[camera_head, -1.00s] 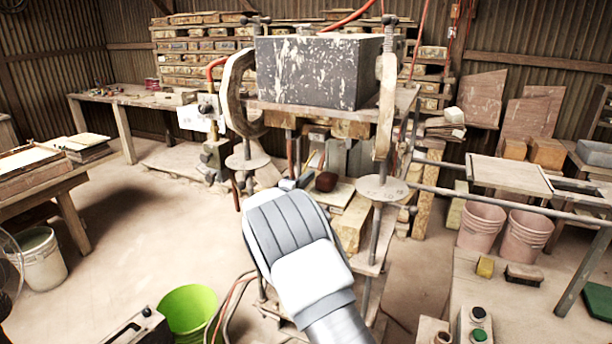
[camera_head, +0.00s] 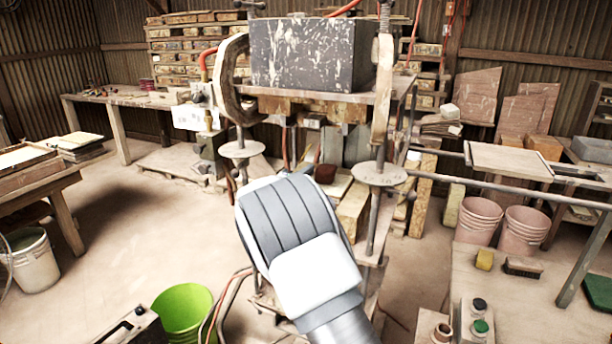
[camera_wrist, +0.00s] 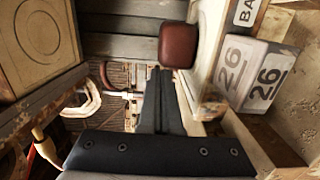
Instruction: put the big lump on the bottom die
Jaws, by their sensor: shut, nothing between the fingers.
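A reddish-brown rounded lump (camera_head: 325,173) shows inside the press, low between its posts, just behind my arm. In the wrist view the lump (camera_wrist: 178,46) lies just beyond my fingertips, beside a pale board edge. My gripper (camera_wrist: 159,72) is shut with nothing between its fingers. Its tips are close to the lump; I cannot tell whether they touch. In the head view my own wrist hides the fingers. I cannot clearly make out the bottom die; the area under the press is partly hidden by my arm.
A large speckled dark block (camera_head: 305,53) stands on top of the press, with curved side arms and round plates (camera_head: 382,173) on its posts. The wrist view shows blocks marked 26 (camera_wrist: 265,90) on the right. A green bucket (camera_head: 183,308) stands at front left.

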